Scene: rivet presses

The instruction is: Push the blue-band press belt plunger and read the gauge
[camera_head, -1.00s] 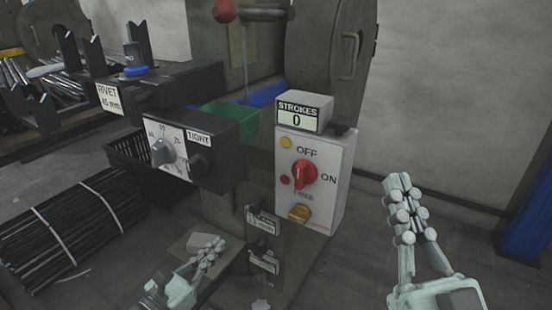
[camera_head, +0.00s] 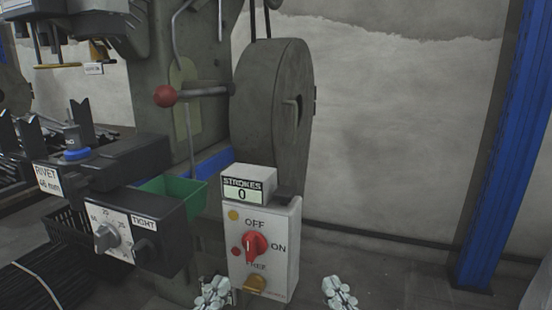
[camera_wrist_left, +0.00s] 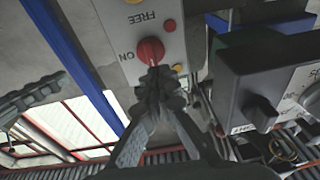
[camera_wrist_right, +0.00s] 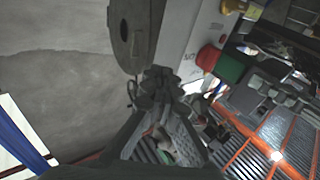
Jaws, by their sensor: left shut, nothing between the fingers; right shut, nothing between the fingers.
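The press with a blue band (camera_head: 76,154) on its post stands at the left and middle of the head view. Its black gauge box (camera_head: 165,212) carries a white dial (camera_head: 103,235) with a grey pointer knob and a label reading TIGHT. My left gripper (camera_head: 212,292) is shut and empty, low in front of the control box, right of the gauge box. My right gripper (camera_head: 341,293) is shut and empty, further right.
The white control box (camera_head: 265,225) has a red OFF/ON/FREE switch (camera_head: 255,246), a brass button (camera_head: 255,283) and a STROKES counter (camera_head: 248,184) reading 0. A green bin (camera_head: 172,192) sits behind the gauge box. A blue column (camera_head: 500,150) stands right; floor between is clear.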

